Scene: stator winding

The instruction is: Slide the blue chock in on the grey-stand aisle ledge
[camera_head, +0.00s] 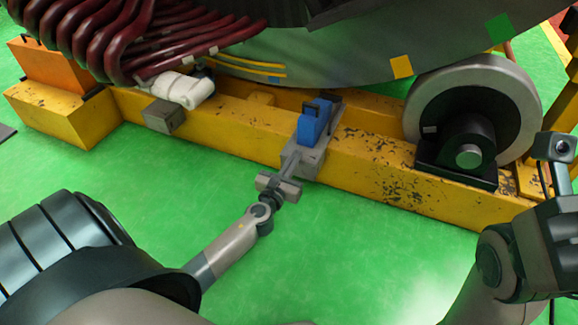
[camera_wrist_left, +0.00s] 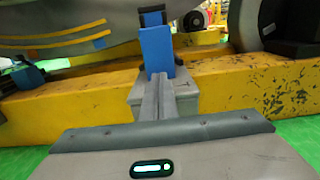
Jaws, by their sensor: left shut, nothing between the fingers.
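The blue chock (camera_head: 313,123) sits on the grey ledge (camera_head: 310,158) fixed to the yellow beam, below the big grey drum. In the left wrist view the chock (camera_wrist_left: 156,50) stands straight beyond my fingers, with a black piece at its top. The ledge (camera_wrist_left: 186,103) shows beneath it. My left gripper (camera_head: 291,163) is shut and empty. Its closed fingers (camera_wrist_left: 159,82) point at the chock's near face, at its lower part; I cannot tell whether they touch it. My right arm shows at the right edge, but its fingertips do not show.
A black-and-grey roller (camera_head: 476,110) stands on the beam (camera_head: 384,181) to the right. A plain grey block (camera_head: 163,116) and a white wrapped bundle (camera_head: 186,89) are to the left. Dark red coils hang at upper left. The green floor in front is clear.

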